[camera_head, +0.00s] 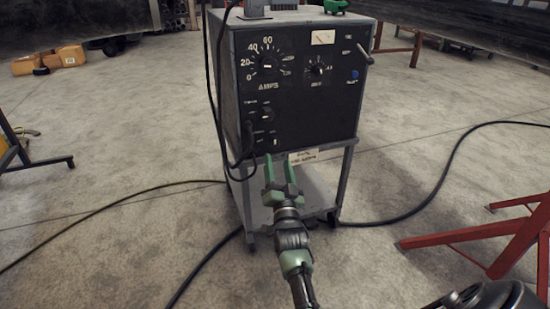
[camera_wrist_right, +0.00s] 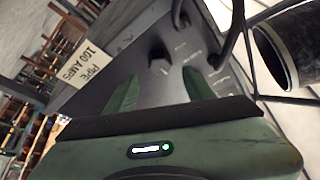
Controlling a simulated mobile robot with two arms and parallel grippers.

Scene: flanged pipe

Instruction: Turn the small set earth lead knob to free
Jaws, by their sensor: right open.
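The welding set (camera_head: 300,95) is a dark box with a black front panel, standing on a grey trolley. A small dark knob (camera_head: 266,141) sits low on the left of the panel, beside the plugged cable; its lettering is too small to read. My right gripper (camera_head: 279,158) is open and empty, its green fingers pointing up at the panel's lower edge. In the right wrist view, a small dark knob (camera_wrist_right: 160,66) stands on the panel beyond and between the open fingers (camera_wrist_right: 161,82), apart from them. Its setting cannot be read. My left gripper is not in view.
A large amps dial (camera_head: 266,66) and a smaller dial (camera_head: 317,69) are higher on the panel. A black cable (camera_head: 212,75) hangs down its left side. Red stand legs (camera_head: 490,240) are at right. The floor at left is mostly clear.

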